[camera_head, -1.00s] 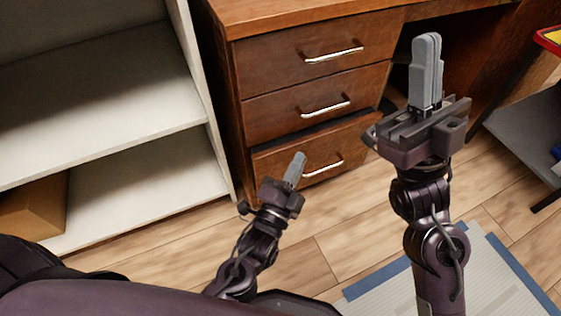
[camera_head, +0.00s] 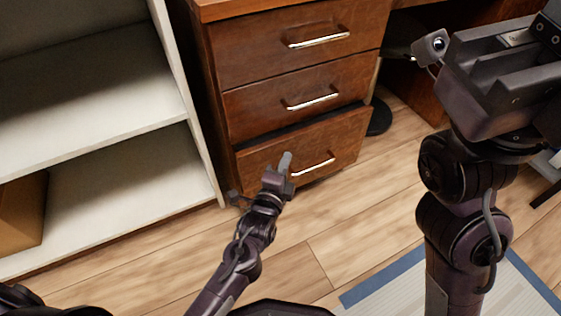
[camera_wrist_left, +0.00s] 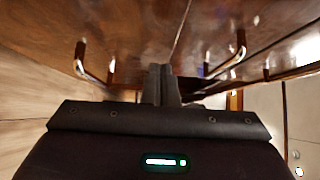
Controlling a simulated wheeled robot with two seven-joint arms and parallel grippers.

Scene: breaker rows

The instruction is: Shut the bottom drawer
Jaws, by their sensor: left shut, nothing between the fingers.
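The bottom drawer (camera_head: 335,139) of the brown wooden desk sticks out a little, with a dark gap along its top edge. Its silver bar handle (camera_head: 313,168) faces me. My left gripper (camera_head: 286,158) is shut and empty, in front of the drawer's face, left of the handle. I cannot tell whether it touches the wood. In the left wrist view the shut fingers (camera_wrist_left: 162,84) point at the wooden fronts, between two handles. My right gripper's body (camera_head: 500,75) is at the upper right; its fingers are out of view.
The middle drawer (camera_head: 260,108) and top drawer (camera_head: 270,48) look flush. A pale shelf unit (camera_head: 170,70) stands close on the left. A blue-edged mat (camera_head: 400,285) lies on the floor. Bare wooden floor (camera_head: 330,235) lies before the drawers.

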